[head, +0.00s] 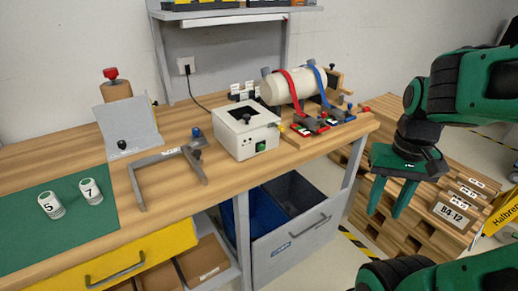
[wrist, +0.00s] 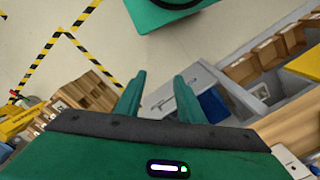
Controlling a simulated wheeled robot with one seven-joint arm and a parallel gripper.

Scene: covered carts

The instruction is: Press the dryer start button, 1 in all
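A white box (head: 246,132) with a dark square on its top, likely the dryer, stands on the wooden workbench. A green button (head: 261,146) is on its front face, toward the lower right. My gripper (head: 386,212) is well to the right of the box, beyond the bench's right end, pointing down with its two green fingers apart. In the wrist view my gripper (wrist: 160,76) is open with nothing between the fingers. The button cannot be made out in the wrist view.
Wooden crates (head: 410,226) stand behind my gripper. Grey and blue bins (head: 290,250) sit under the bench.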

